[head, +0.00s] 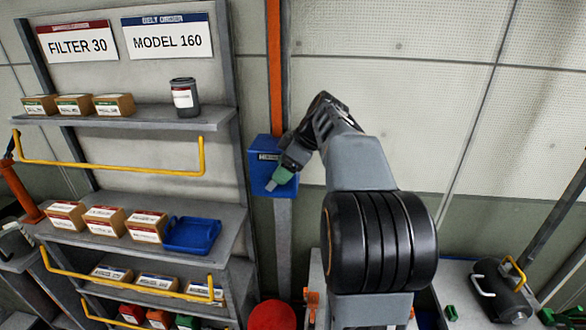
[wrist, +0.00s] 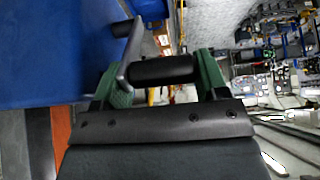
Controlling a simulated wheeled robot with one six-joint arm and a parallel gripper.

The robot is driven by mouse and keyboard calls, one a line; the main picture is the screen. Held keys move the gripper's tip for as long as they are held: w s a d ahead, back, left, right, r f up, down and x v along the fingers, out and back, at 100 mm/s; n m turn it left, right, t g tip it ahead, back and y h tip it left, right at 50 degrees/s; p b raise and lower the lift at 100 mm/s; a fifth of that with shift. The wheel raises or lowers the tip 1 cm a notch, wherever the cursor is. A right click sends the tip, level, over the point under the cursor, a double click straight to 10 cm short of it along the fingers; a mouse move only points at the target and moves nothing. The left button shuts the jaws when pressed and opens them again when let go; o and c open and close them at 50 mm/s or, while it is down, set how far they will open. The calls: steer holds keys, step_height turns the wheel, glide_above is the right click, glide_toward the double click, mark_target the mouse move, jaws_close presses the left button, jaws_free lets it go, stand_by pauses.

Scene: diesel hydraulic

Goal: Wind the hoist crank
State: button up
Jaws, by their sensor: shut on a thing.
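The hoist is a blue box (head: 262,150) on a post, left of my arm in the head view. In the wrist view its blue face (wrist: 50,50) fills the upper left. A grey crank arm (wrist: 128,48) comes off that face and carries a black cylindrical crank handle (wrist: 162,70). My gripper (head: 281,177) is at the box's lower right front. In the wrist view my gripper (wrist: 162,84) has its green fingers at both ends of the handle and is shut on it. My wrist hides part of the box in the head view.
Shelves (head: 165,118) with cartons, a dark canister (head: 184,97), a blue tray (head: 192,235) and yellow rails (head: 110,168) stand close on the left. An orange upright (head: 274,65) rises above the box. A red round object (head: 272,316) is below. The wall at right is bare.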

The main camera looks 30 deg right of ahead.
steer(key=w+a+g+h+p, duration=0.1)
steer(key=w+a+h+p, duration=0.1)
steer(key=a+p, duration=0.1)
steer(key=w+a+r+g+h+p, duration=0.1)
steer(key=shift+a+g, duration=0.2)
steer(key=shift+g, duration=0.1)
steer(key=shift+w+a+f, duration=0.15)
steer(key=shift+f, duration=0.05)
stand_by(0.9)
stand_by(0.9)
steer(key=o, duration=1.1)
steer(key=shift+a+r, duration=0.1)
steer(key=shift+a, duration=0.2)
steer(key=shift+d+r, duration=0.1)
steer(key=shift+d, duration=0.05)
